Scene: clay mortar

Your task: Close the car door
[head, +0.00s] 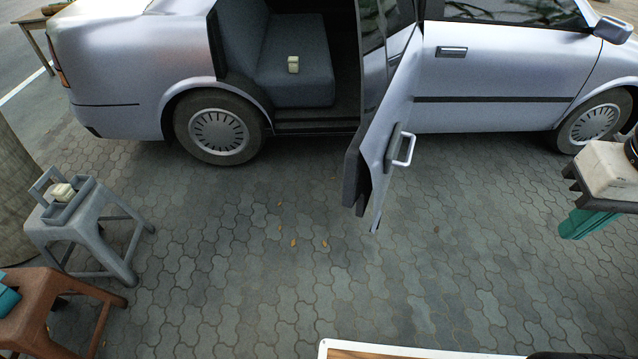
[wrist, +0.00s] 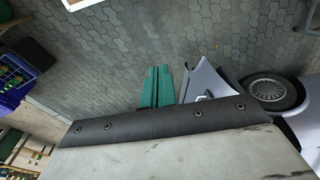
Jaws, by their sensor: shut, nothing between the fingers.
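The silver car door (head: 377,150) is the rear one and stands wide open, swung out from the car (head: 480,72) toward me. Its white pull handle (head: 403,150) faces right. My gripper (head: 578,226) is at the right edge of the head view, well to the right of the door and apart from it. Its teal fingers are shut and empty. In the wrist view the teal fingers (wrist: 155,88) lie side by side, with the door (wrist: 203,84) just to their right. The wrist housing hides part of the car there.
A grey stool (head: 85,215) with a tray and a brown stool (head: 45,305) stand at the left. A small pale box (head: 293,64) sits on the rear seat (head: 296,88). The paving (head: 300,270) is clear around the door.

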